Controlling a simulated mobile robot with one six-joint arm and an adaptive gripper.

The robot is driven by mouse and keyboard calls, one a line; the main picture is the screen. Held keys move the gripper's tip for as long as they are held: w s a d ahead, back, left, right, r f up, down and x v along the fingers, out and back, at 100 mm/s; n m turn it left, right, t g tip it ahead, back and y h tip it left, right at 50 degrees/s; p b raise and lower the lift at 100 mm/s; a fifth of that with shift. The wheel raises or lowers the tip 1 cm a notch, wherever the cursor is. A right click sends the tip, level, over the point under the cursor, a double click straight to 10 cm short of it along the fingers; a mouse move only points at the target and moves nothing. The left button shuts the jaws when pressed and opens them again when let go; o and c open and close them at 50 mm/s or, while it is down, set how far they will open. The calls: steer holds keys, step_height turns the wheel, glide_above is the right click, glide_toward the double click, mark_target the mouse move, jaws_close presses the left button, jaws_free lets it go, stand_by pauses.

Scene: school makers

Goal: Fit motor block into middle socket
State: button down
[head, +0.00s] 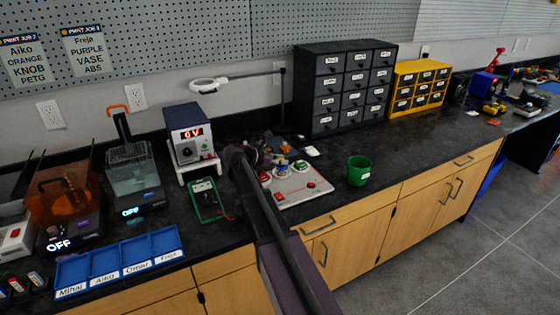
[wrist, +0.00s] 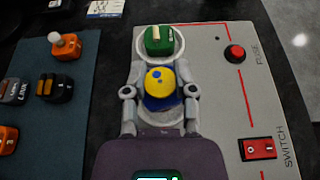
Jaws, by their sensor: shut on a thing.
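The near part of the board is hidden under my gripper. In the head view the board (head: 310,190) lies on the dark counter, partly behind my arm.
The board carries a red fuse button (wrist: 235,53) and a red switch (wrist: 258,149). A blue-grey mat (wrist: 62,130) with orange and black parts lies left of the board. A green cup (head: 358,171) stands right of the board. A power supply (head: 191,136) and a green multimeter (head: 206,200) stand left.

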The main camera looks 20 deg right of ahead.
steer(key=shift+f+b, duration=0.8)
stand_by(0.6)
steer(key=c, duration=0.7)
jaws_free()
steer(key=shift+a, duration=0.1)
steer(key=shift+p+v, duration=2.05)
steer(key=shift+v, duration=3.35)
steer(key=shift+s, duration=0.1)
